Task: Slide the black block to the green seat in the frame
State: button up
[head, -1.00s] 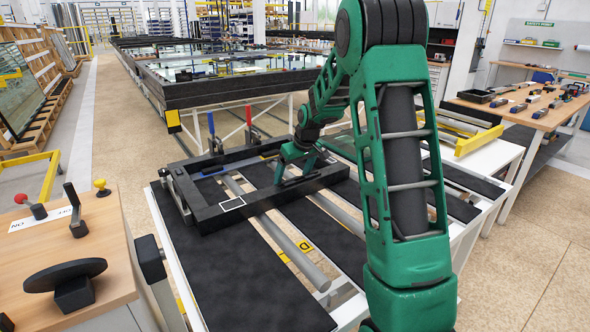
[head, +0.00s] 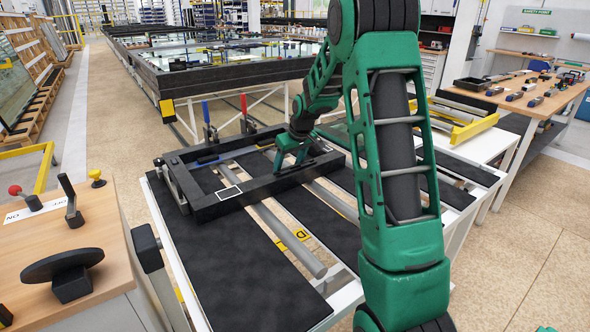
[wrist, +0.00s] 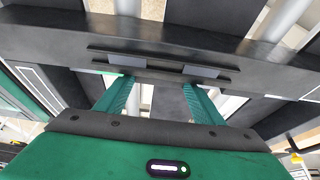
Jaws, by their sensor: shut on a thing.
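My gripper (head: 293,164) is down at the near bar of the black rectangular frame (head: 265,182), right of the white-outlined square (head: 229,193). In the wrist view its two green fingers (wrist: 158,88) reach to a dark ridged piece with grey pads (wrist: 160,60), which looks like the black block. The fingers are shut on it. In the head view the hand hides the block, and I cannot make out its edges against the black frame. I cannot make out the green seat for certain in either view.
The frame lies on a table with black strips and grey rollers (head: 287,240). Red and blue toggle clamps (head: 244,115) stand behind it. A wooden bench with a black disc (head: 62,268) is at left. A glass-topped table (head: 240,75) stands behind, a yellow-edged rack (head: 460,120) at right.

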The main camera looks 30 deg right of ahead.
jog(key=shift+d, duration=0.1)
jog(key=shift+d, duration=2.95)
jog(key=o, duration=1.1)
jog(key=shift+o, duration=0.2)
jog(key=shift+r, duration=0.1)
jog(key=v, duration=1)
jog(key=shift+s+r, duration=0.1)
jog(key=shift+r, duration=0.1)
jog(key=shift+a, duration=0.1)
